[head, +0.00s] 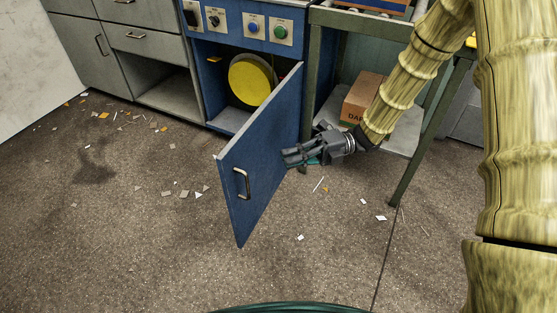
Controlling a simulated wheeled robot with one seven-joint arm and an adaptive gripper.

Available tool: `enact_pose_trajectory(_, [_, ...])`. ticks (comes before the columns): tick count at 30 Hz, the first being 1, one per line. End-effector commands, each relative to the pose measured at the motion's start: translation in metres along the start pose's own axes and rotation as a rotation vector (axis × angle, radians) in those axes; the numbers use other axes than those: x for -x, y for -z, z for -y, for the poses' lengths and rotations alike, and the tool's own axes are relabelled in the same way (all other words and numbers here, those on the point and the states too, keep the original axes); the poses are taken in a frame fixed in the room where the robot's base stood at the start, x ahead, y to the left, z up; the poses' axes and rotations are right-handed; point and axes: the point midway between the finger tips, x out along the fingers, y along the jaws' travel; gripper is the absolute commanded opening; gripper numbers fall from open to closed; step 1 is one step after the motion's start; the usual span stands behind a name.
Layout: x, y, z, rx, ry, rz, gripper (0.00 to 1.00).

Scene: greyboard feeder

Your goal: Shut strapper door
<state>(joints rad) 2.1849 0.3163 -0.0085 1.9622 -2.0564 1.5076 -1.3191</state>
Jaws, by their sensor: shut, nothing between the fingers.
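The strapper door (254,160) is a blue panel hinged at the right side of the blue strapper cabinet (205,75). It stands wide open, swung out toward me over the floor. A metal handle (241,184) is on its face near the free edge. A yellow round reel (252,80) shows inside the open cabinet. My gripper (286,157) is shut and empty, at the right side of the door, with its fingertips pointing left toward the panel. I cannot tell whether they touch it. My arm reaches in from the right.
A green metal table frame (413,140) stands right of the cabinet, with a cardboard box (362,98) on its lower shelf (399,136). Grey drawers (143,40) stand to the left. Paper scraps litter the floor (130,230), which is otherwise clear left of the door.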

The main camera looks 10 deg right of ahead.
Motion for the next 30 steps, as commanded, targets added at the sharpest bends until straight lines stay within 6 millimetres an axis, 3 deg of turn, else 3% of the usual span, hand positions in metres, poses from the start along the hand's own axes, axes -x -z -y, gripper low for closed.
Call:
enact_pose_trajectory(16, [-0.089, 0.0, 0.003, -0.002, 0.001, -0.001, 0.0])
enact_pose_trajectory(22, [-0.105, -0.02, 0.003, -0.001, 0.001, 0.0, 0.0])
enact_pose_trajectory(30, [-0.113, -0.028, 0.001, -0.003, 0.001, 0.001, 0.0])
